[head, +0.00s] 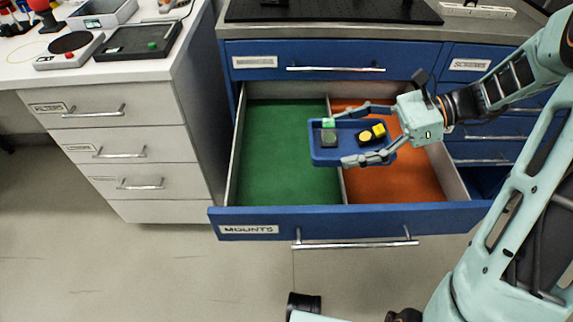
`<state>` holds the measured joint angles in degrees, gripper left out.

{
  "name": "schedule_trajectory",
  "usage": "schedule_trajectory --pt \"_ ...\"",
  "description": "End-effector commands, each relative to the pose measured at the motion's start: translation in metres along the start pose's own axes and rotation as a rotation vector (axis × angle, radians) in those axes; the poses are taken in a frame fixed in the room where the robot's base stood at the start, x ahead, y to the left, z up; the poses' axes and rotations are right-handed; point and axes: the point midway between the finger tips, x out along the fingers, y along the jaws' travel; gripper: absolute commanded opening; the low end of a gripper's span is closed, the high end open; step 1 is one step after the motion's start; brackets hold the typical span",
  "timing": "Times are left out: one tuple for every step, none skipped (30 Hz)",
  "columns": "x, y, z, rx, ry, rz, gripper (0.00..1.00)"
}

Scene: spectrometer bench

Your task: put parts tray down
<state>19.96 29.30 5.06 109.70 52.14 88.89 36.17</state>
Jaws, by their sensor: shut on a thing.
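The parts tray (318,156) is a small blue tray in the head view, carrying a grey-and-green part (329,137) on its left and a yellow-and-black part (377,131) on its right. My gripper (352,136) comes in from the right and is shut on the tray, one finger along its far side and one along its near side. The tray is over the open MOUNTS drawer (330,222), above the line between its green and orange halves. How high it is above the drawer floor, I cannot tell.
The drawer's green left half (280,165) and orange right half (420,180) look bare. A divider (344,188) separates them. A white bench (130,75) with instruments and a black tray (150,43) stands at the left. A black breadboard (330,10) lies on top of the blue cabinet.

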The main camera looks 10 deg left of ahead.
Motion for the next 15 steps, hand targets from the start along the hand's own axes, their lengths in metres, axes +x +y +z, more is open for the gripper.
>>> schedule_trajectory --pt "0.013 0.000 -0.002 -0.001 -0.002 0.005 0.54" --pt "0.021 0.000 -0.003 -0.001 -0.002 0.005 0.54" --pt "0.031 -0.001 -0.003 -0.001 -0.002 0.005 0.54" --pt "0.038 -0.001 -0.004 -0.001 -0.001 0.004 0.54" --pt "0.046 -0.001 -0.004 -0.001 -0.002 0.005 0.54" --pt "0.056 -0.002 -0.004 -0.002 -0.001 0.004 0.54" --pt "0.064 -0.002 -0.004 -0.001 -0.002 0.005 0.54" --pt "0.072 -0.003 -0.005 -0.001 -0.001 0.004 0.54" --pt "0.082 -0.003 -0.005 -0.001 -0.002 0.005 0.54" --pt "0.090 -0.004 -0.005 -0.001 -0.001 0.004 0.54" --pt "0.096 -0.004 -0.011 0.001 -0.002 0.004 0.54" --pt "0.104 -0.004 -0.015 0.002 -0.002 0.003 0.54" --pt "0.109 -0.005 -0.018 0.001 -0.001 0.002 0.54" --pt "0.113 -0.005 -0.020 0.001 -0.002 0.002 0.54" --pt "0.119 -0.006 -0.023 0.000 -0.002 0.001 0.54"
